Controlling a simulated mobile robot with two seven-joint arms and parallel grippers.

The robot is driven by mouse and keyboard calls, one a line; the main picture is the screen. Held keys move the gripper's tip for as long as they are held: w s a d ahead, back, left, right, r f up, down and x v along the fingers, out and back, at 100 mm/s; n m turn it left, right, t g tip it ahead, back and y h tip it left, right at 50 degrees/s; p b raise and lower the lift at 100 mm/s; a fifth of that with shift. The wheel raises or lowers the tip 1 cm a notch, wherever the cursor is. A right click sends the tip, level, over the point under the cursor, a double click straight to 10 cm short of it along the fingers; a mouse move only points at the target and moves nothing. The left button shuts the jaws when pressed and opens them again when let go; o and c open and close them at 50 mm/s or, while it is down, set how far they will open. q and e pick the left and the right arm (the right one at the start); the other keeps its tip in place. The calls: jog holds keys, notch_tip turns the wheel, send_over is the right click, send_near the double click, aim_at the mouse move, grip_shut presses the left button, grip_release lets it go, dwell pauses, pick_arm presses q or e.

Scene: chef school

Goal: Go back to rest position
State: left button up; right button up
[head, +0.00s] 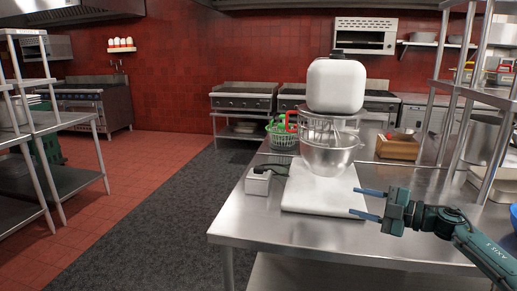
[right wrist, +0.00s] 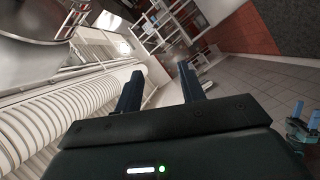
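My right gripper (head: 362,203) reaches in from the right in the head view, above the steel table. Its two blue fingers are apart with nothing between them. It is beside the stand mixer (head: 337,86), to the right of the white base, and does not appear to touch it. The right wrist view also shows the right gripper (right wrist: 160,87) open and empty. My left gripper is out of the head view. What looks like my left gripper (right wrist: 304,112) shows small at the right edge of the right wrist view; its opening is unclear.
The steel table (head: 255,222) has clear space at its front. A white box with a cable (head: 258,181) lies left of the mixer. A green basket (head: 281,133) and a wooden box (head: 398,147) stand behind. A shelf rack (head: 451,118) rises at the right.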

jog(key=s+a+f+m+t+h, duration=0.2)
jog(key=s+a+f+m, duration=0.4)
jog(key=f, duration=0.3)
jog(key=s+a+f+m+t+h, duration=0.25)
jog(key=s+a+f+m, duration=0.3)
jog(key=a+f, duration=0.35)
jog(key=s+a+f+m+g+h, duration=0.1)
jog(key=s+f+m, duration=0.3)
jog(key=s, duration=0.6)
jog(key=s+a+f+m+g+h, duration=0.1)
jog(key=s+f+m+g+h, duration=0.3)
jog(key=s, duration=0.7)
notch_tip(320, 180, down, 2)
jog(key=shift+s+f, duration=0.2)
jog(key=shift+f, duration=0.05)
jog(key=shift+c, duration=0.4)
